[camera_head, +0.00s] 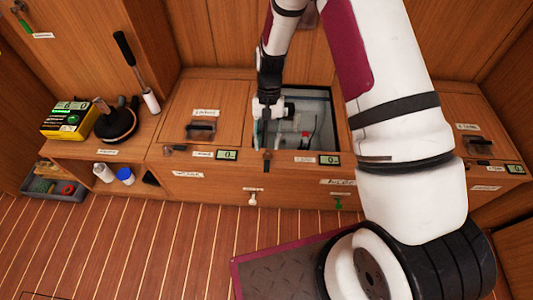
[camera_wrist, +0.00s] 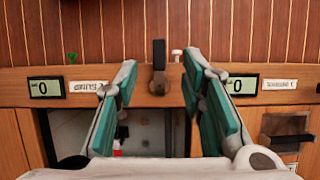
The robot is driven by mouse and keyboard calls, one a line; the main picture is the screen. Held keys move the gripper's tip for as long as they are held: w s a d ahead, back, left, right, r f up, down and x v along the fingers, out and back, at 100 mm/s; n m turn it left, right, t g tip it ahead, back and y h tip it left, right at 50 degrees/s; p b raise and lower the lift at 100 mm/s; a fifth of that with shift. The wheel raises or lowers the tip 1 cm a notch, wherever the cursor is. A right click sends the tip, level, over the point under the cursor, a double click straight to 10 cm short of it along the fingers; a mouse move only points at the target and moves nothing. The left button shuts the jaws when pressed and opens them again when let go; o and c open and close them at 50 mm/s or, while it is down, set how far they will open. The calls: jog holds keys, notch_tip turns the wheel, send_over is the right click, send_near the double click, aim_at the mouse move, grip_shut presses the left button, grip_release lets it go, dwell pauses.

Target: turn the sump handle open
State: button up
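A short black lever on a brown round pivot sits on the front rim of the cabinet, shown in the wrist view (camera_wrist: 159,58) and in the head view (camera_head: 267,155). It stands upright in the wrist view. My gripper (camera_wrist: 158,76) is open, its two teal-padded fingers apart on either side of the lever, with a gap at each side. In the head view my gripper (camera_head: 265,134) reaches down over the open compartment just behind the lever. The labels are too small to tell which handle is the sump handle.
An open compartment (camera_head: 318,108) holds blurred fittings. Lower on the front are a white knob (camera_head: 252,198) and a green knob (camera_head: 338,202). Small displays (camera_head: 227,155) flank the lever.

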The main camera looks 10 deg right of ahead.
jog(key=shift+v, duration=1.7)
jog(key=s+d+r+n+t, duration=0.1)
jog(key=s+r, duration=0.5)
jog(key=r, duration=0.7)
jog(key=s+d+r+n+t, duration=0.15)
jog(key=s+r, duration=0.45)
jog(key=r, duration=0.6)
jog(key=s+d+r+n+t+h, duration=0.1)
jog(key=s+r, duration=0.2)
jog(key=s, duration=0.8)
jog(key=s+d+r+t, duration=0.1)
jog(key=s+d+r, duration=0.15)
jog(key=s, duration=0.75)
notch_tip(320, 180, up, 28)
jog(key=t+p, duration=0.4)
jog(key=p, duration=2.1)
jog(key=shift+f, duration=0.15)
